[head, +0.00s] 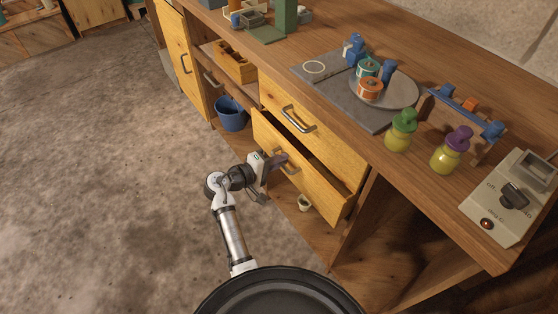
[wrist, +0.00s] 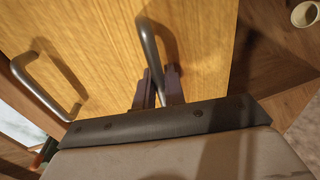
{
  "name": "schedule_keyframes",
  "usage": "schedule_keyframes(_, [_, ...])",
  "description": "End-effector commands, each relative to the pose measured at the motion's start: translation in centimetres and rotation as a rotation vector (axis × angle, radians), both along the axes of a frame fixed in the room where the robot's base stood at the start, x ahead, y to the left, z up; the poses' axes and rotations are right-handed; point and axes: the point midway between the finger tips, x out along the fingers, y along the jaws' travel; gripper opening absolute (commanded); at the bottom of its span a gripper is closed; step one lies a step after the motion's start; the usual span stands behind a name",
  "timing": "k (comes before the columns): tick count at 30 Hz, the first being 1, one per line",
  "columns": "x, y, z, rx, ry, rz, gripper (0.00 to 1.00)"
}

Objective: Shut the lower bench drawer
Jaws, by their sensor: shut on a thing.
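The lower bench drawer (head: 318,184) stands partly open in the head view, with a dark gap behind the top of its yellow wooden front. The front also fills much of the wrist view (wrist: 100,35). My gripper (head: 281,160) is at the left part of this front. In the wrist view its fingers (wrist: 158,84) are shut on the metal bar handle (wrist: 149,42) of the drawer. The drawer's inside is too dark to make out.
The upper drawer (head: 275,98) above is shut, its handle (head: 298,119) free. A blue bucket (head: 230,114) stands on the shelf to the left, a small pale cup (head: 304,203) below the drawer. Bottles and a control box (head: 510,200) stand on the benchtop. The floor at left is clear.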

Motion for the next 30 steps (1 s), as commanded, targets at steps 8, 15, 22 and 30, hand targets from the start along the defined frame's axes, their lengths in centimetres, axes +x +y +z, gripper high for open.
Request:
schedule_keyframes(8, [0.5, -0.7, 0.0, 0.001, 0.001, -0.002, 0.00])
schedule_keyframes(15, [2.2, -3.1, 0.0, 0.001, -0.001, -0.003, 0.00])
schedule_keyframes(22, [2.6, -3.5, 0.1, 0.000, -0.002, 0.001, 0.00])
schedule_keyframes(30, [2.6, -3.6, 0.1, 0.000, -0.002, -0.001, 0.16])
